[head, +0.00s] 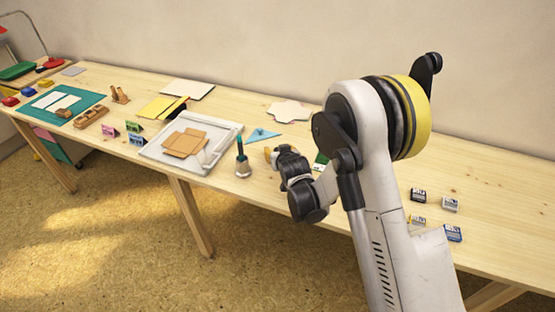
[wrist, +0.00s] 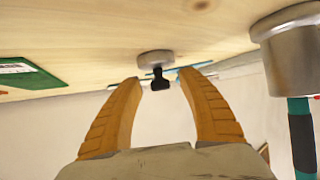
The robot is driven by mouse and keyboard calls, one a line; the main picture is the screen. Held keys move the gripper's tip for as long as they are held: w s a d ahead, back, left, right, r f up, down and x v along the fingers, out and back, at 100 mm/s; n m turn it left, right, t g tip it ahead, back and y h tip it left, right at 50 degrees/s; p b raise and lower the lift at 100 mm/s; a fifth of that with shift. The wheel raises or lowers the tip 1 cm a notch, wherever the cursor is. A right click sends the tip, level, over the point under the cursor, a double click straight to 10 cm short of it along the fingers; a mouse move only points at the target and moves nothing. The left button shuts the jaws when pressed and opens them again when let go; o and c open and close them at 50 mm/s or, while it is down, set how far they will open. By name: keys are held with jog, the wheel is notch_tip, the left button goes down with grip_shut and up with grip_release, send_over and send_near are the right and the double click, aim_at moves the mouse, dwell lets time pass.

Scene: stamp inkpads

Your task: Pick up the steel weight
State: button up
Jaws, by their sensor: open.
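The steel weight, a round grey disc with a black knob, (wrist: 153,58) rests on the wooden table in the wrist view, which shows the scene upside down. It lies ahead of my gripper (wrist: 160,79), and its knob appears between the two tan fingertips. The fingers are apart with nothing held between them; I cannot tell whether the tips reach beside the knob. In the head view my gripper (head: 268,154) is low over the table, and I cannot make out the weight, which seems hidden by the arm.
A grey tray (head: 226,152) and blue triangle (head: 262,135) are nearby. Small inkpads (head: 453,233) are at right.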

jog(key=shift+w, duration=0.15)
grip_shut()
jog(key=shift+r, duration=0.15)
